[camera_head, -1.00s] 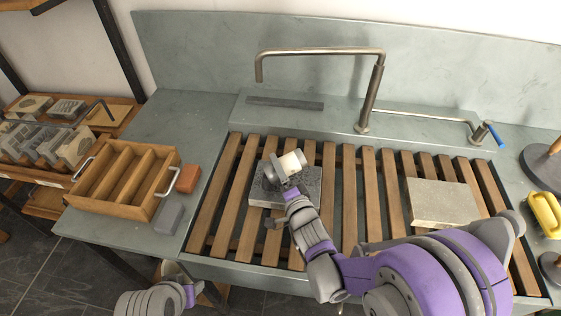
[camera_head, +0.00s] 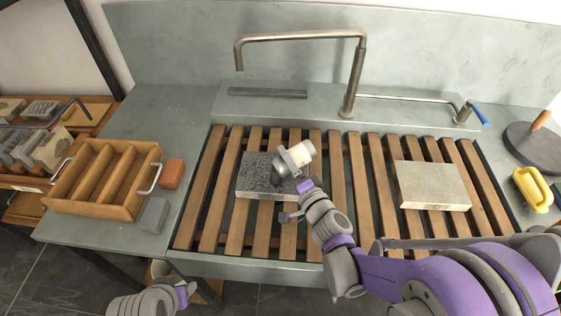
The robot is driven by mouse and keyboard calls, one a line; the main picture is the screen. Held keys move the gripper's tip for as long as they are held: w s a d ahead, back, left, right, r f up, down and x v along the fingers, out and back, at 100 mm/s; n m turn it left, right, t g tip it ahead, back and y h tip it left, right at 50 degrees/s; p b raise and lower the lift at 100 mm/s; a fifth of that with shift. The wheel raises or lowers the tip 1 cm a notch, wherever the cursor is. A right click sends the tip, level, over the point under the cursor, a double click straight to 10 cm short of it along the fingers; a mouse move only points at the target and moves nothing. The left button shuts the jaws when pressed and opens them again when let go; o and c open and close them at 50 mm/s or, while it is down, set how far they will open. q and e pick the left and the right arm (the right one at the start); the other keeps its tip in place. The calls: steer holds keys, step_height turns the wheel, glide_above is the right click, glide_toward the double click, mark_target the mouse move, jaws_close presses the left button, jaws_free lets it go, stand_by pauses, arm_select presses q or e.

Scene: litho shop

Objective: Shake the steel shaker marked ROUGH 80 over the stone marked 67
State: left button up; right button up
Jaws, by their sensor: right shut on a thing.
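My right gripper (camera_head: 284,165) is shut on a pale, tilted shaker (camera_head: 300,154), holding it over the right part of a dark speckled stone (camera_head: 256,172). The stone lies on the wooden slats of the sink. The shaker's marking cannot be read, and my gripper hides part of it. A second, pale stone (camera_head: 432,184) lies on the slats at the right. No number is readable on either stone. My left gripper (camera_head: 184,290) is low at the left, in front of the counter and away from the stones; its fingers are too small to judge.
A wooden divided box (camera_head: 69,206) stands on the left counter, beside an orange block (camera_head: 172,174) and a grey block (camera_head: 154,215). A bent metal tap (camera_head: 356,75) rises behind the slats. A yellow-handled tool (camera_head: 532,190) and a round dark disc (camera_head: 537,147) are at the right.

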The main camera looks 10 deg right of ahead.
mark_target(305, 162)
steer(key=shift+s+d+b, duration=0.1)
steer(key=shift+s+d, duration=0.1)
steer(key=shift+d, duration=0.5)
steer(key=shift+s+d+b, duration=0.1)
steer(key=shift+s+d, duration=0.15)
steer(key=shift+d, duration=0.5)
steer(key=shift+s+d+b, duration=0.1)
steer(key=shift+s+d, duration=0.1)
steer(key=shift+d, duration=0.5)
